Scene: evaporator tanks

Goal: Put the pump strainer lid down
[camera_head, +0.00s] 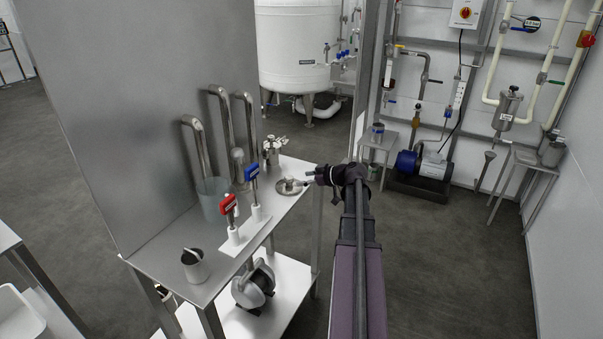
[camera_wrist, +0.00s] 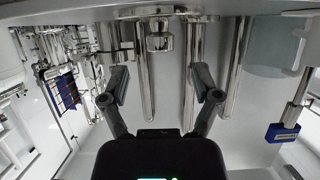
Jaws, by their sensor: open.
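The pump strainer lid (camera_head: 284,190) is a round metal disc with a raised knob. It lies flat on the steel bench top near its right edge. My gripper (camera_head: 309,178) is just right of the lid at the bench edge, its fingers pointing towards it. In the wrist view, which is upside down, the two fingers of my gripper (camera_wrist: 164,84) are spread wide with nothing between them. The lid's knob (camera_wrist: 160,36) shows beyond the fingertips, apart from them. The metal strainer pot (camera_head: 272,152) with open clamps stands behind the lid.
Bent pipes (camera_head: 222,118) rise along the back panel. Open floor lies right of the bench.

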